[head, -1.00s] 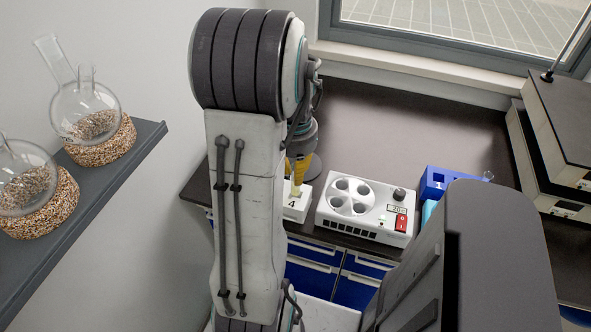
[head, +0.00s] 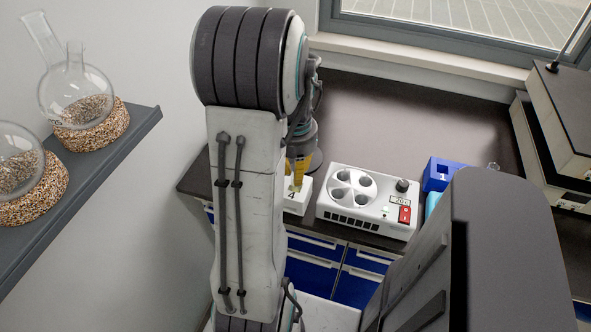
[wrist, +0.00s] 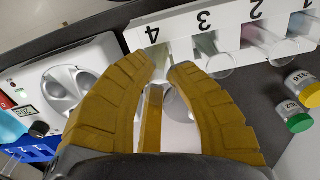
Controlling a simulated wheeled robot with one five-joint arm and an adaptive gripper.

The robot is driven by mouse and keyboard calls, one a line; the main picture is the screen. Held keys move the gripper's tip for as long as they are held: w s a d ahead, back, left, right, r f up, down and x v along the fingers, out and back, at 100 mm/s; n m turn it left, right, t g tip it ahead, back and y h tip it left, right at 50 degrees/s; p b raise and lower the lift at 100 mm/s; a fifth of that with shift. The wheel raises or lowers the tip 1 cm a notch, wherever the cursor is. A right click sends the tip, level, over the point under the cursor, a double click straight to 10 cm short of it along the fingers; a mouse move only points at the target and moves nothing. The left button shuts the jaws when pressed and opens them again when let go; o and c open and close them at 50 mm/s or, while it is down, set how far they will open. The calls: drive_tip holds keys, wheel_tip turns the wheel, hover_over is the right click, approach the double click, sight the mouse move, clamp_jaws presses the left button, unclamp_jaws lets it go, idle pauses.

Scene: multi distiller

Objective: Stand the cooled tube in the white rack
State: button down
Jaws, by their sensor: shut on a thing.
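The white rack (head: 294,203) stands on the dark bench, partly hidden by my arm in the head view. In the wrist view the rack (wrist: 178,22) shows its numbers 4, 3, 2 and 1. My gripper (head: 298,184), with yellow fingers, is right over the rack's position 4. In the wrist view my gripper (wrist: 163,62) is shut on the cooled tube (wrist: 179,106), whose pale body shows between the fingers. The tube lines up with position 4; its lower end and how deep it sits are hidden. Other tubes (wrist: 214,58) stand in positions 3, 2 and 1.
A white cooling block (head: 367,203) with round wells stands just right of the rack. A blue rack (head: 439,175) is farther right. Capped vials (wrist: 294,117) lie near the rack. Flasks (head: 75,95) sit on a left shelf. The bench behind is clear.

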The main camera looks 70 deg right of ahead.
drive_tip(key=shift+f+b, duration=0.65)
drive_tip(key=shift+f, duration=0.25)
drive_tip(key=c, duration=1.1)
unclamp_jaws()
drive_tip(key=shift+r, duration=0.15)
wheel_tip(320, 180, up, 7)
drive_tip(key=p, duration=0.6)
